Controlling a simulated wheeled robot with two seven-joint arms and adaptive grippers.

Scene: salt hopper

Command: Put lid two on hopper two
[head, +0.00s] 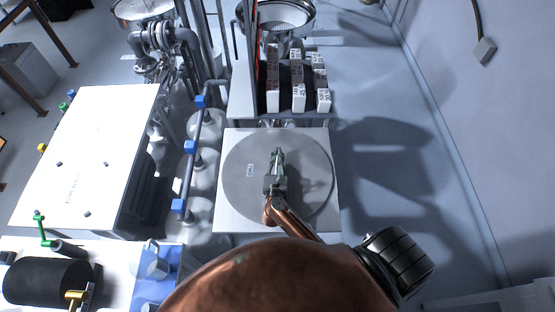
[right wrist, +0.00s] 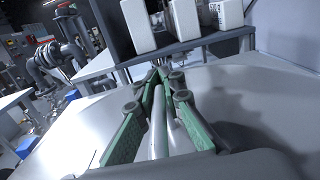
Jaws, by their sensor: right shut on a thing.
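A large flat grey disc lid (head: 240,190) with a small white label (head: 250,170) lies over a white square stand in the head view. The label's text is too small to read surely. My right gripper (head: 279,154) is at the middle of the lid, shut on its handle. In the right wrist view a pale bar, the handle (right wrist: 158,128), runs between the green finger pads of my right gripper (right wrist: 160,76). I cannot tell whether the lid touches the stand. A round open hopper (head: 285,14) with pale contents shows at the top; its number is not visible. My left gripper is out of view.
White boxes (head: 299,97) stand on a shelf between the stand (head: 226,225) and the hopper. A blue-jointed pipe rail (head: 190,147) runs along the left. Another round vessel (head: 142,8) is at the top left. Free floor lies right, before the wall (head: 470,130).

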